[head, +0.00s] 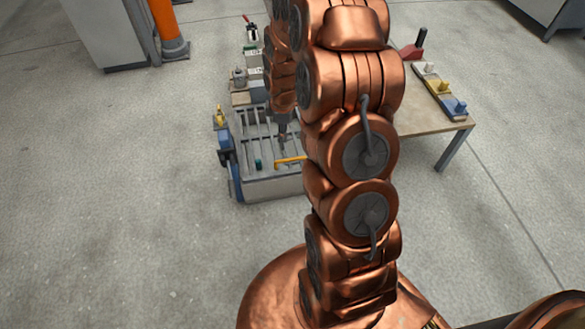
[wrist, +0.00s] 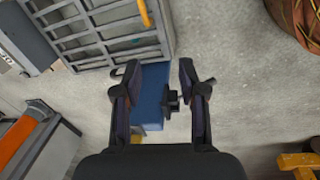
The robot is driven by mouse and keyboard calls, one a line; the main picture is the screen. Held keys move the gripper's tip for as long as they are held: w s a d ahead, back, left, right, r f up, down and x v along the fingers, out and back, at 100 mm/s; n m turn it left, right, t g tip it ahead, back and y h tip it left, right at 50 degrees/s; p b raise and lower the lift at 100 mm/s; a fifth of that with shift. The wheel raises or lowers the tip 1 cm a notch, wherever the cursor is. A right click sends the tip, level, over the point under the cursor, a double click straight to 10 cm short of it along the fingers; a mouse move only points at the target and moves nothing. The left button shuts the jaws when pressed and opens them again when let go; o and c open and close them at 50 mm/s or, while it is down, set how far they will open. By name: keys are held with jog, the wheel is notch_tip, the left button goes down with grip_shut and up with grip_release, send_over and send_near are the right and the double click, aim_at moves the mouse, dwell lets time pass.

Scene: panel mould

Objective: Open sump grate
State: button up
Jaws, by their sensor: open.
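The sump grate (head: 262,150) is a grey slatted panel on a low box, seen in the head view left of my arm. A yellow handle (head: 290,160) lies at its right side. In the wrist view the slatted grate (wrist: 85,25) fills the upper left, with part of the yellow handle (wrist: 145,12) at the top edge. My gripper (wrist: 158,72) is open, with nothing held between its fingers. In the head view my gripper (head: 283,140) shows small over the grate area. Whether it touches anything cannot be told. My arm hides part of the box's right side.
A blue block (wrist: 152,85) with a dark knob shows beyond and between the fingers. A table (head: 425,115) with coloured blocks stands right of my arm. An orange post (head: 168,28) and grey cabinet (head: 100,35) stand upper left. The floor at left is clear.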

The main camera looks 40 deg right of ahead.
aim_at(292, 159)
jog(key=w+d+f+b, duration=0.1)
jog(key=d+f+b, duration=0.1)
jog(key=f, duration=0.6)
jog(key=w+d+f+n+b, duration=0.1)
jog(key=w+d+f+b, duration=0.1)
jog(key=f, duration=0.5)
jog(key=w+d+f+n+b, duration=0.1)
jog(key=d+f+b, duration=0.2)
jog(key=f, duration=0.5)
jog(key=shift+w+f+t+b, duration=0.2)
jog(key=shift+f+t+b, duration=0.15)
jog(key=shift+b, duration=0.35)
grip_shut()
jog(key=shift+a, duration=0.1)
